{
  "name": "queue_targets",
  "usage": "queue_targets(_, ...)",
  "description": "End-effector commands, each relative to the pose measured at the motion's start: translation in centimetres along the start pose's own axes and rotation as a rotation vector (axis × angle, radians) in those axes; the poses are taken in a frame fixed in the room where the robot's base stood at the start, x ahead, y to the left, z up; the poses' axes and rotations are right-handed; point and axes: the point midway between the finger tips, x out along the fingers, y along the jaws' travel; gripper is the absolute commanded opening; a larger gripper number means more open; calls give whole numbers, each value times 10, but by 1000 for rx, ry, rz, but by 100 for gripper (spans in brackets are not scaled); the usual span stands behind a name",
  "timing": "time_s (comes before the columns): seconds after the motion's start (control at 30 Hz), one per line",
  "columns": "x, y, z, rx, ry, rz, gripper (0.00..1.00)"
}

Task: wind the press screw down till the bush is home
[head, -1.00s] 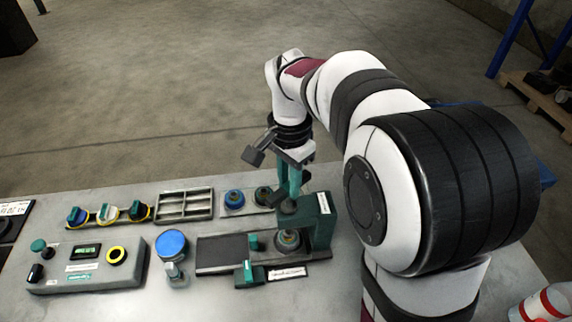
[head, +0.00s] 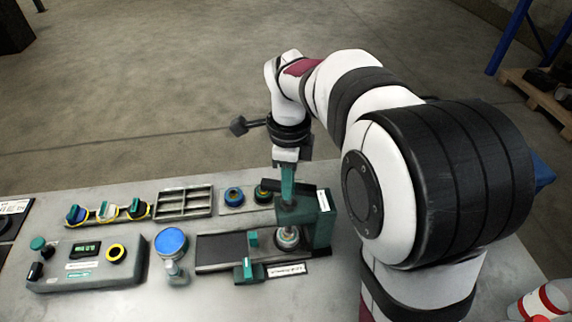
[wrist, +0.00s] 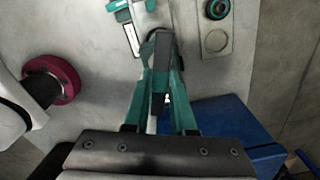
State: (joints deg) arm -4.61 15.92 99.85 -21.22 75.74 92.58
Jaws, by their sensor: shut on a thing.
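The press is a green frame (head: 320,220) at the right of the bench, and it also shows in part in the wrist view (wrist: 146,14). Its upright screw (head: 288,228) stands over a round metal part (head: 288,239) in the press bed; the bush and its seating depth cannot be made out. My gripper (head: 287,198) points down above the press. It is shut on the dark handle bar (wrist: 160,62) of the screw, which lies between the green fingers in the wrist view. The fingers hide the top of the screw.
Left of the press stand a blue-topped post (head: 171,242) and a control box (head: 88,264) with a lit display. Behind are a grey divided tray (head: 184,202), several coloured knobs (head: 107,211) and a plate with ringed parts (head: 234,196).

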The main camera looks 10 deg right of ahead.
Motion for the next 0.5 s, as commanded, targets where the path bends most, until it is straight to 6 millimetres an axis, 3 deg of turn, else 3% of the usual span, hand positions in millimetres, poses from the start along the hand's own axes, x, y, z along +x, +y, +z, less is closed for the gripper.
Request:
queue_targets(0.27, 0, 0, 0, 41, -1, -1, 0)
queue_targets(0.5, 3, 0, 0, 478, -1, -1, 0)
